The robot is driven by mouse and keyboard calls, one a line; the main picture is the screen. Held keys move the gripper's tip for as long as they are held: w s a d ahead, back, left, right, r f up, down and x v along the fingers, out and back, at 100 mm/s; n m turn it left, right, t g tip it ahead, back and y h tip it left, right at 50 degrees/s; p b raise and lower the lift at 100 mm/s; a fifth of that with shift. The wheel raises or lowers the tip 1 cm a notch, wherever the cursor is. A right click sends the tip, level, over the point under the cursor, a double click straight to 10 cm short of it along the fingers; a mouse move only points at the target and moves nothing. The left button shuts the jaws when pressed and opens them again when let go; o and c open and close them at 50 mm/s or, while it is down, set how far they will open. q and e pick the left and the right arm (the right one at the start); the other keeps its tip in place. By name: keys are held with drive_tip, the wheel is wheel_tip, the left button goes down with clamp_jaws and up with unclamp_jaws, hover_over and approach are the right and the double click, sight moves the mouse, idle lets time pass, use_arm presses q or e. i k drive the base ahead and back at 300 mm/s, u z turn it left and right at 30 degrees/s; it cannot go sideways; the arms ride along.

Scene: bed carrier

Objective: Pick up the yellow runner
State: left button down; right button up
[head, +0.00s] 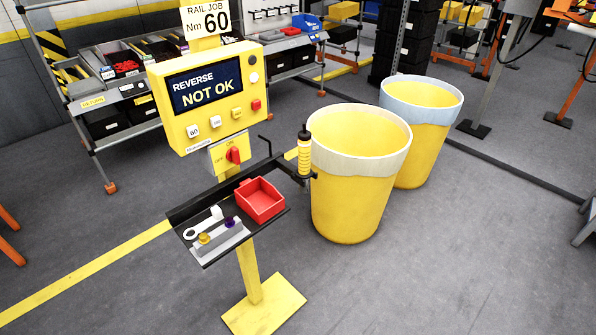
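The yellow runner (304,157), an upright tool with a yellow ribbed body and a black top, sits in a black holder (297,175) on the right side of the yellow stand. Its lower end is hidden by the holder. The stand carries a yellow control box (208,132) whose screen reads "REVERSE NOT OK". Neither of my grippers shows in the head view.
Two yellow barrels (352,200) (424,145) stand close behind the runner at right. Floor in front is clear.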

sight(304, 173)
drive_tip(key=z, duration=1.45)
drive_tip(key=i, duration=0.55)
drive_tip(key=u, duration=1.8)
